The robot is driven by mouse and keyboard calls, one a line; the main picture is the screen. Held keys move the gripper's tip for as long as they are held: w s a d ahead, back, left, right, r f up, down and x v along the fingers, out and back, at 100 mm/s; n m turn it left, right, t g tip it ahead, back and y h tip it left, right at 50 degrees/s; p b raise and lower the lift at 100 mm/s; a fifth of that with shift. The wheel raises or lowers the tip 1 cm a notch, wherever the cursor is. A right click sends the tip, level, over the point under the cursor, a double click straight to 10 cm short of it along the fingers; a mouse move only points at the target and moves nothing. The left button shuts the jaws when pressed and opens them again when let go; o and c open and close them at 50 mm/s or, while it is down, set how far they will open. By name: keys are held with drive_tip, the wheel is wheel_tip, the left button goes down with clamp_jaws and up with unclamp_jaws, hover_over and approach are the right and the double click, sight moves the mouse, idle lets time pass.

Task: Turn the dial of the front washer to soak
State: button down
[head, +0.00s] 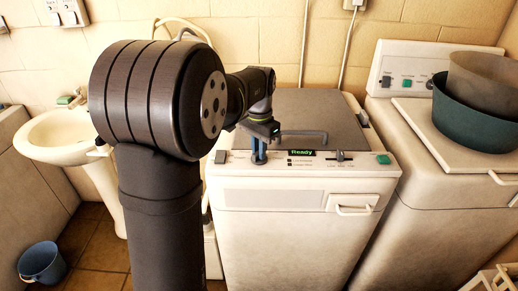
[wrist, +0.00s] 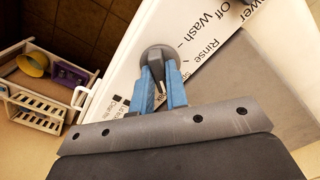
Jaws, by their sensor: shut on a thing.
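The front washer (head: 300,215) is a white machine with a grey lid, in the middle of the head view. Its panel has a lit "Ready" display, a slider and a green button. My gripper (head: 259,155) points down at the left part of this panel. In the wrist view my gripper's blue fingers (wrist: 160,82) are shut on the raised grip of a round grey dial (wrist: 152,52). The words Off, Wash and Rinse show on the white panel beside it. The fingers hide part of the dial and of the lettering.
A second washer (head: 420,190) stands at the right, with a green basin (head: 468,118) on its lid. A white sink (head: 62,137) and a blue bucket (head: 41,262) are at the left. A small rack (wrist: 35,90) stands on the floor in the wrist view.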

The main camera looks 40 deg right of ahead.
drive_tip(key=c, duration=1.4)
unclamp_jaws()
drive_tip(key=shift+c, duration=0.2)
wheel_tip(320, 180, up, 18)
drive_tip(key=shift+f, duration=0.25)
wheel_tip(320, 180, down, 18)
drive_tip(key=shift+r, duration=0.25)
